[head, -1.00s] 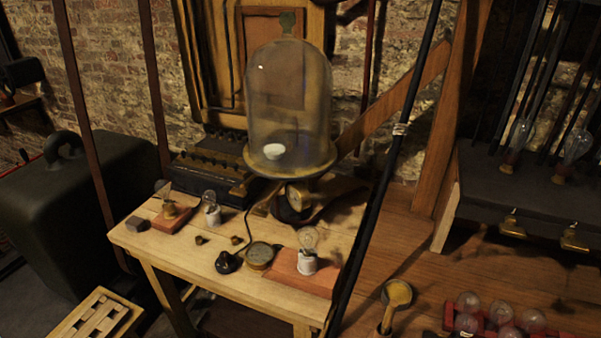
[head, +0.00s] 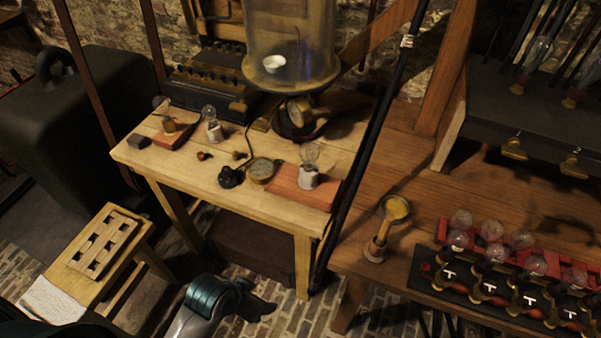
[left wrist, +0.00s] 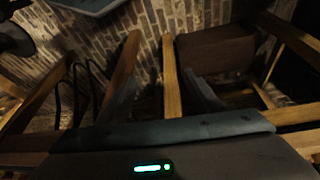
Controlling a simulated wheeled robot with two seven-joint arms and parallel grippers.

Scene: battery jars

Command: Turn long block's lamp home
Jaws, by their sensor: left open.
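The long reddish block (head: 285,186) lies near the right front corner of the pale wooden table. A clear glass lamp (head: 310,154) stands upright in a white socket (head: 308,177) on it. I cannot tell how far the lamp is turned in its socket. My left gripper (head: 262,306) is low in front of the table, below its top and well away from the lamp. In the left wrist view its two dark fingers (left wrist: 160,78) are apart with nothing held between them. The lamp does not show there. My right gripper is not in view.
A round brass dial (head: 261,170) and a dark knob sit left of the long block. Another lamp (head: 213,124) and a short red block (head: 174,137) stand farther left. A glass bell jar (head: 290,50) rises behind. A dark slanting pole (head: 375,140) passes close to the table's right edge.

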